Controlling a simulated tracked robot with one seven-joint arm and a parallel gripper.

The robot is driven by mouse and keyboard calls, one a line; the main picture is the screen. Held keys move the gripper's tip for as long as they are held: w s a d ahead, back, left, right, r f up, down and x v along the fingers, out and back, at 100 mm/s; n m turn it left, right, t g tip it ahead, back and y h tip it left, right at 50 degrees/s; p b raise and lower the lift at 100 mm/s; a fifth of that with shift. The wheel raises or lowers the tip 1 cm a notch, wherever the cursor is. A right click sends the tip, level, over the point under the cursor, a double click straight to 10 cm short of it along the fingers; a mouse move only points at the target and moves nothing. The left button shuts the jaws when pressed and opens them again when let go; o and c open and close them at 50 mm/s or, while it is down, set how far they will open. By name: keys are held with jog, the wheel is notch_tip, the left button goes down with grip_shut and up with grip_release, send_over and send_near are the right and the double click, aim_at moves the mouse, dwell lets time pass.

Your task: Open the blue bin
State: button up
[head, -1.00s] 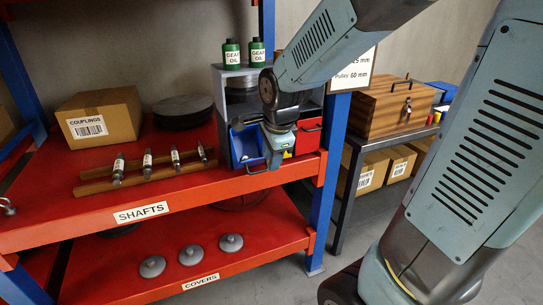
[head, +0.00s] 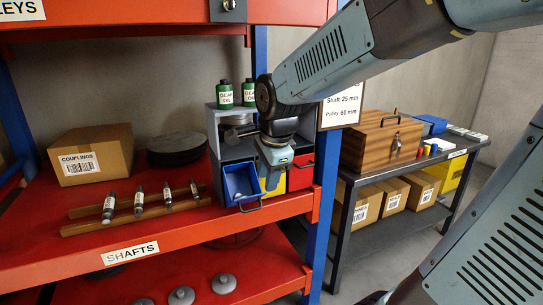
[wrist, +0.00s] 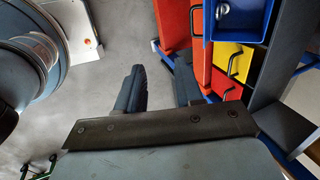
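The blue bin (head: 238,184) is pulled out of the grey bin cabinet (head: 212,124) on the red shelf. Its open top shows, and its front handle (head: 251,206) hangs over the shelf edge. In the wrist view the blue bin (wrist: 239,28) is at the top right, with a shiny round part (wrist: 222,9) inside. My gripper (wrist: 160,88) is open, with an empty gap between its fingers. In the head view my gripper (head: 271,178) is just right of the blue bin, in front of the yellow bin (head: 274,187), apart from the handle.
A red bin (head: 301,172) is right of the yellow one. Green oil bottles (head: 225,94) stand on the cabinet. Shafts (head: 139,200) rest on a wooden rack to the left. A blue shelf post (head: 324,215) and a wooden chest (head: 378,146) are to the right.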

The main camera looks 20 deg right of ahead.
jog(key=v, duration=0.6)
jog(key=shift+r, duration=0.3)
jog(key=shift+s, duration=0.1)
jog(key=shift+c, duration=0.5)
